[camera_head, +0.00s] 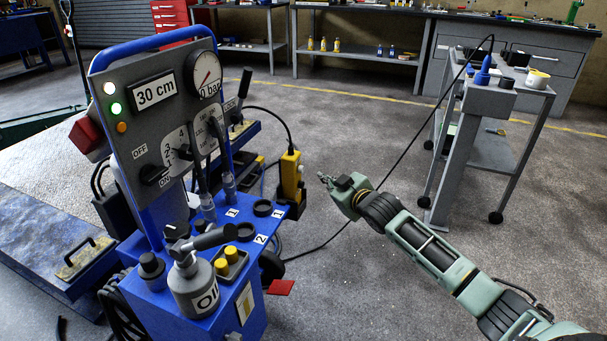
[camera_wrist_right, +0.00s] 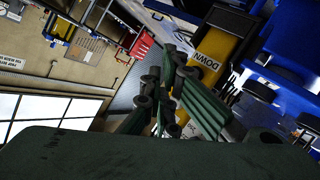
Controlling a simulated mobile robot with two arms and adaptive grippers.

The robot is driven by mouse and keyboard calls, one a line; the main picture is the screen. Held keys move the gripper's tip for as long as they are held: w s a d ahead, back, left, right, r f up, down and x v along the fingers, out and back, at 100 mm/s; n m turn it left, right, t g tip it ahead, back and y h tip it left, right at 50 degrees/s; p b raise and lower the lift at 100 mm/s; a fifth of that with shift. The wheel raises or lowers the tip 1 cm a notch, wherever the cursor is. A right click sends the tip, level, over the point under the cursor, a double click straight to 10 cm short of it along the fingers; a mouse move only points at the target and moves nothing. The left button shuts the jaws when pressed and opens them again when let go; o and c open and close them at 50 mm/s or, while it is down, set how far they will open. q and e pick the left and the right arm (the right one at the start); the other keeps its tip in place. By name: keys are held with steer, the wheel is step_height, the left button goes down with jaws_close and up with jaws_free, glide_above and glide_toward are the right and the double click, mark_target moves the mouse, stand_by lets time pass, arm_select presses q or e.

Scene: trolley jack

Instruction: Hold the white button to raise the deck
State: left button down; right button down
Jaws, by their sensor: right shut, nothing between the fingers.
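The yellow control pendant (camera_head: 290,172) hangs on the right side of the blue trolley. It also shows in the right wrist view (camera_wrist_right: 217,50), with a DOWN label facing the camera. I cannot make out the white button in either view. My right gripper (camera_head: 322,177) is just right of the pendant, with a visible gap in the head view. Its fingers (camera_wrist_right: 160,100) are shut and empty, in front of the pendant's edge in the wrist view. The trolley's panel display (camera_head: 154,92) reads 30 cm. I cannot clearly identify the deck. My left gripper is not in view.
The blue trolley (camera_head: 245,263) carries an oil can (camera_head: 196,290), levers and a pressure gauge (camera_head: 204,73). A black cable runs across the floor. A grey cart (camera_head: 488,97) stands behind my right arm.

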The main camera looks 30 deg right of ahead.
mark_target(302, 170)
steer(key=shift+w+a, duration=0.9)
steer(key=shift+w, duration=0.2)
steer(key=shift+a, duration=0.1)
stand_by(0.7)
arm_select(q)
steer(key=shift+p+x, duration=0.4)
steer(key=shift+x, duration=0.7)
arm_select(e)
steer(key=shift+w+a, duration=0.2)
steer(key=shift+w, duration=0.1)
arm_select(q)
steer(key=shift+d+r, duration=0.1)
arm_select(e)
steer(key=shift+w+a, duration=0.1)
